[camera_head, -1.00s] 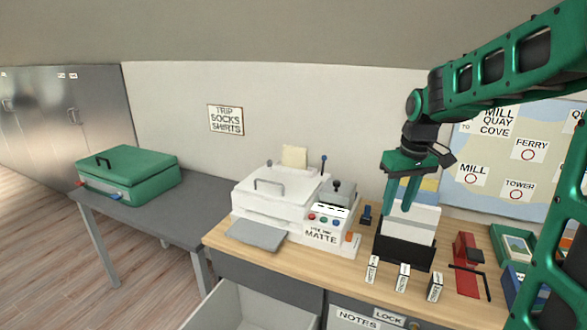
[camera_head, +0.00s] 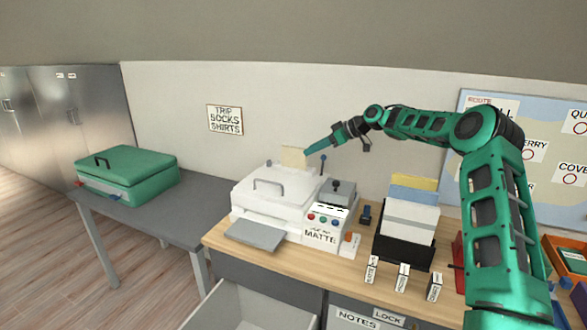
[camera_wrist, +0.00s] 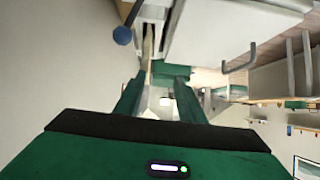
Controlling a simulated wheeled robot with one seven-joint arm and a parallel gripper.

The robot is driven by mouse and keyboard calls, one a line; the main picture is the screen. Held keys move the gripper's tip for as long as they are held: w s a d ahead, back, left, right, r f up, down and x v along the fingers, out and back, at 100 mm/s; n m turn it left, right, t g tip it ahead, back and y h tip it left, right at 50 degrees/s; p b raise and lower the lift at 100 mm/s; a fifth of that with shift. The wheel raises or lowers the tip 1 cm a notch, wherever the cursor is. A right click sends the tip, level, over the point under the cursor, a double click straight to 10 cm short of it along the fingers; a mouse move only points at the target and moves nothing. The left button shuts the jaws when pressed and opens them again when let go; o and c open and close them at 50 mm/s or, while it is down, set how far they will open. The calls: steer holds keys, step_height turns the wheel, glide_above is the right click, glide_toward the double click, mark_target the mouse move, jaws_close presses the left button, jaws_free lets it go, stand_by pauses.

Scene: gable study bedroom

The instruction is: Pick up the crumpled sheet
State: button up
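A cream-yellow sheet (camera_head: 292,156) stands up at the back of the white printer (camera_head: 268,200); I cannot make out its creases. It is the only paper seen there that could be the crumpled sheet. My gripper (camera_head: 308,152) points left, level with the sheet and close to its right edge; I cannot tell whether it touches. In the wrist view, my gripper (camera_wrist: 160,92) has its two green fingers apart with nothing clearly held between them. A narrow cream strip (camera_wrist: 148,45) beyond the fingers may be the sheet seen edge-on.
A blue-knobbed lever (camera_head: 323,160) rises beside the sheet, below my gripper. A black tray (camera_head: 403,252) with upright paper stands to the right. An open drawer (camera_head: 250,308) juts out below the desk. A green case (camera_head: 127,172) lies on the left table.

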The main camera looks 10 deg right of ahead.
mark_target(303, 149)
steer(key=shift+w+d+r+t+y, duration=0.15)
steer(key=shift+w+d+t, duration=0.1)
steer(key=shift+w, duration=0.25)
steer(key=shift+w+d+t+y, duration=0.15)
steer(key=shift+w+d, duration=0.1)
steer(key=shift+w, duration=0.25)
steer(key=x, duration=0.5)
steer(key=shift+w+a, duration=0.2)
steer(key=shift+a, duration=0.05)
steer(key=x, duration=0.5)
steer(key=shift+w+d+r, duration=0.15)
steer(key=shift+w, duration=0.1)
jaws_close()
